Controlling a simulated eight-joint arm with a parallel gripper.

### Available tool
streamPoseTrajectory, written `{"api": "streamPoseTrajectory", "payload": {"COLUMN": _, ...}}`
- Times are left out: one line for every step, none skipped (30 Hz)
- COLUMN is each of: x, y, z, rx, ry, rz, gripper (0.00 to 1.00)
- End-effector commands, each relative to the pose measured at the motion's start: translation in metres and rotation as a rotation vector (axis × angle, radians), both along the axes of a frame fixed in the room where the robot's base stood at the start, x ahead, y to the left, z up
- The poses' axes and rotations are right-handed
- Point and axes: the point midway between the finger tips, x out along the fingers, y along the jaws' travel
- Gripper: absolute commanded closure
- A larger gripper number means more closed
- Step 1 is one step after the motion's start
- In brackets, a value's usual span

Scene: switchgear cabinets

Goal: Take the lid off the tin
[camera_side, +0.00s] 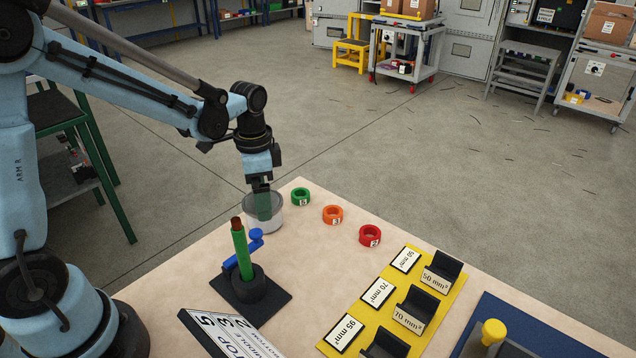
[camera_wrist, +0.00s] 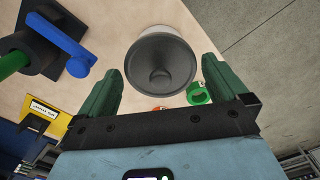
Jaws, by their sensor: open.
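The tin (camera_side: 276,223) is a pale round can near the table's far left edge in the side view. In the wrist view its grey lid (camera_wrist: 146,62) shows as a round top with a small knob in the middle, and the lid is on the tin. My gripper (camera_side: 264,214) points down at the tin, and its green fingers cover part of it in the side view. In the wrist view my gripper (camera_wrist: 161,70) is open, with one finger on each side of the lid and nothing held. I cannot tell whether the fingers touch the lid.
A green rod (camera_side: 241,250) stands in a black clamp with a blue handle (camera_side: 256,238), close in front of the tin. Green (camera_side: 301,197), orange (camera_side: 333,215) and red (camera_side: 370,236) rings lie to the right. A yellow board (camera_side: 376,322) with black holders is further right.

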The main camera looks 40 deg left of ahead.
Motion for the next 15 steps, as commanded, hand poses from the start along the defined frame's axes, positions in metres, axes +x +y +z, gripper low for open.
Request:
{"api": "streamPoseTrajectory", "payload": {"x": 0.0, "y": 0.0, "z": -0.0011, "rx": 0.0, "ry": 0.0, "rz": 0.0, "gripper": 0.0}}
{"api": "streamPoseTrajectory", "payload": {"x": 0.0, "y": 0.0, "z": -0.0013, "rx": 0.0, "ry": 0.0, "rz": 0.0, "gripper": 0.0}}
{"api": "streamPoseTrajectory", "payload": {"x": -0.0001, "y": 0.0001, "z": -0.0013, "rx": 0.0, "ry": 0.0, "rz": 0.0, "gripper": 0.0}}
{"api": "streamPoseTrajectory", "payload": {"x": -0.0001, "y": 0.0001, "z": -0.0013, "rx": 0.0, "ry": 0.0, "rz": 0.0, "gripper": 0.0}}
{"api": "streamPoseTrajectory", "payload": {"x": -0.0001, "y": 0.0001, "z": -0.0012, "rx": 0.0, "ry": 0.0, "rz": 0.0, "gripper": 0.0}}
{"api": "streamPoseTrajectory", "payload": {"x": -0.0001, "y": 0.0001, "z": -0.0012, "rx": 0.0, "ry": 0.0, "rz": 0.0, "gripper": 0.0}}
{"api": "streamPoseTrajectory", "payload": {"x": -0.0001, "y": 0.0001, "z": -0.0011, "rx": 0.0, "ry": 0.0, "rz": 0.0, "gripper": 0.0}}
{"api": "streamPoseTrajectory", "payload": {"x": -0.0001, "y": 0.0001, "z": -0.0011, "rx": 0.0, "ry": 0.0, "rz": 0.0, "gripper": 0.05}}
{"api": "streamPoseTrajectory", "payload": {"x": -0.0001, "y": 0.0001, "z": -0.0011, "rx": 0.0, "ry": 0.0, "rz": 0.0, "gripper": 0.11}}
{"api": "streamPoseTrajectory", "payload": {"x": -0.0001, "y": 0.0001, "z": -0.001, "rx": 0.0, "ry": 0.0, "rz": 0.0, "gripper": 0.15}}
{"api": "streamPoseTrajectory", "payload": {"x": -0.0001, "y": 0.0001, "z": -0.001, "rx": 0.0, "ry": 0.0, "rz": 0.0, "gripper": 0.2}}
{"api": "streamPoseTrajectory", "payload": {"x": -0.0001, "y": 0.0001, "z": -0.001, "rx": 0.0, "ry": 0.0, "rz": 0.0, "gripper": 0.26}}
{"api": "streamPoseTrajectory", "payload": {"x": -0.0001, "y": 0.0001, "z": -0.001, "rx": 0.0, "ry": 0.0, "rz": 0.0, "gripper": 0.31}}
{"api": "streamPoseTrajectory", "payload": {"x": -0.0001, "y": 0.0001, "z": -0.0009, "rx": 0.0, "ry": 0.0, "rz": 0.0, "gripper": 0.35}}
{"api": "streamPoseTrajectory", "payload": {"x": -0.0001, "y": 0.0001, "z": -0.0009, "rx": 0.0, "ry": 0.0, "rz": 0.0, "gripper": 0.39}}
